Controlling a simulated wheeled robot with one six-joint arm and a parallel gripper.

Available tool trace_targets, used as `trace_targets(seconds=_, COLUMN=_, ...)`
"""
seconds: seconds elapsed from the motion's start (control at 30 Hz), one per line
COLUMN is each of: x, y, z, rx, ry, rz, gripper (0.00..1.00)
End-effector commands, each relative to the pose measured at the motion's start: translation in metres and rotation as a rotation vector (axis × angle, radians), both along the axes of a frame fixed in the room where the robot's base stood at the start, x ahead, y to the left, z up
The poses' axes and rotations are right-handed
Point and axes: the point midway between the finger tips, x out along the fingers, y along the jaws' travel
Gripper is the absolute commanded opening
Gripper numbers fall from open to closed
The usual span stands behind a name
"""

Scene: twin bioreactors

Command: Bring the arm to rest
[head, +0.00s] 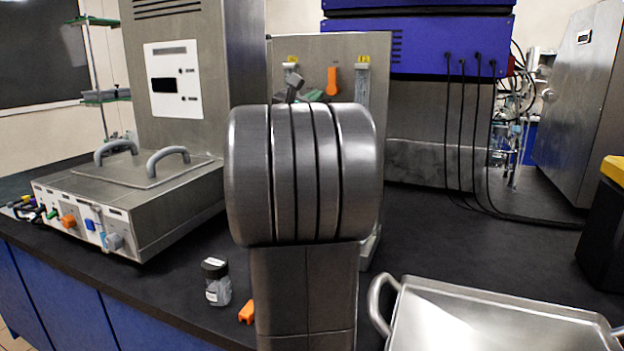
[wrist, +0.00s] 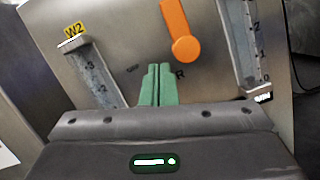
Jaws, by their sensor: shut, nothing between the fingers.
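My gripper (wrist: 157,85) shows in the wrist view as two green fingers lying together, with nothing between them. It points at a metal panel (wrist: 120,25) that bears an orange lever (wrist: 181,32) and two clear scaled tubes, the left one labelled W2 (wrist: 74,30). I cannot tell whether the fingertips touch the panel. In the head view my own grey arm fills the middle and hides most of the gripper and the lower part of the panel. The orange lever (head: 332,80) shows above the arm, hanging down.
On the black bench stand a metal bath (head: 170,205) at left, a small dark-capped jar (head: 216,282), an orange piece (head: 247,312) and a metal tray (head: 410,283) at front right. Black cables (head: 462,150) hang from a blue unit (head: 420,45).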

Motion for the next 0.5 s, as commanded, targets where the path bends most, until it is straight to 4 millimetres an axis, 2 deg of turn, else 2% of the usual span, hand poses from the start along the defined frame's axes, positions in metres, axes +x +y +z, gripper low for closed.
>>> trace_targets(seconds=0.27, x=-0.003, y=0.006, z=-0.036, rx=-0.296, ry=0.156, rz=0.007, gripper=0.0)
trace_targets(seconds=0.33, x=-0.002, y=0.007, z=-0.057, rx=-0.285, ry=0.153, rz=0.007, gripper=0.0)
trace_targets(seconds=0.5, x=-0.035, y=0.021, z=-0.062, rx=-0.281, ry=0.145, rz=0.01, gripper=0.0)
